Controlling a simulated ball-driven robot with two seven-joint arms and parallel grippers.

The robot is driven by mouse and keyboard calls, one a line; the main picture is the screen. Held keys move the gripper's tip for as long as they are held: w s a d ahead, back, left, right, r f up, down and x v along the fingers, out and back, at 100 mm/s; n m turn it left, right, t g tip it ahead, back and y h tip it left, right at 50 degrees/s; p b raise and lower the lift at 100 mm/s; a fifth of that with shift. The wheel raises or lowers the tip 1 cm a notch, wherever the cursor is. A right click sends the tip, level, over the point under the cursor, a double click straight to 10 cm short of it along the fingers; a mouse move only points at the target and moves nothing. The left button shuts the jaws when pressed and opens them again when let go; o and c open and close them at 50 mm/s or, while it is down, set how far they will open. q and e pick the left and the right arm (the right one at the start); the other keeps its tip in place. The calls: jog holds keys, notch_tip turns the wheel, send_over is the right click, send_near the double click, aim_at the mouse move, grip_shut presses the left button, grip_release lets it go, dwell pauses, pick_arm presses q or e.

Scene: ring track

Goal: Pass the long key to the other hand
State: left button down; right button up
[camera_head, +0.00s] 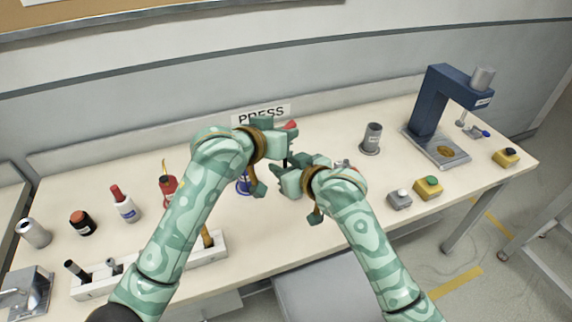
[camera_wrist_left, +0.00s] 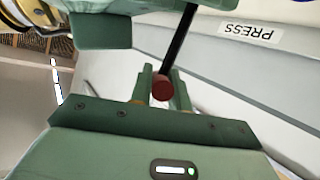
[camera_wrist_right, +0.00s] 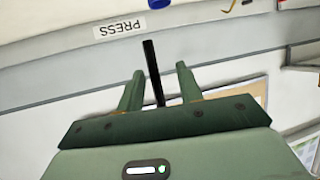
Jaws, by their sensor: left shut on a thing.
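The long key has a red end (camera_head: 290,126) and a thin black shaft. In the head view my left gripper (camera_head: 287,136) is shut on it near the red end, above the table. In the left wrist view the red end (camera_wrist_left: 162,88) sits between the left fingers and the shaft runs up past my right gripper. My right gripper (camera_head: 283,180) is just below and right of the left one. In the right wrist view the black shaft (camera_wrist_right: 152,72) stands between its spread fingers (camera_wrist_right: 158,80), with gaps on both sides. The key's lower part is hidden in the head view.
A white holder (camera_head: 210,252) and several bottles and jars stand at the left. A blue press (camera_head: 430,105), a grey cylinder (camera_head: 372,138), a green-button box (camera_head: 428,187) and a grey-button box (camera_head: 399,198) are at the right. The table's front middle is clear.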

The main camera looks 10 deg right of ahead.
grip_shut()
pick_arm(q)
jog(key=c, duration=1.3)
grip_release()
jog(key=shift+o, duration=0.2)
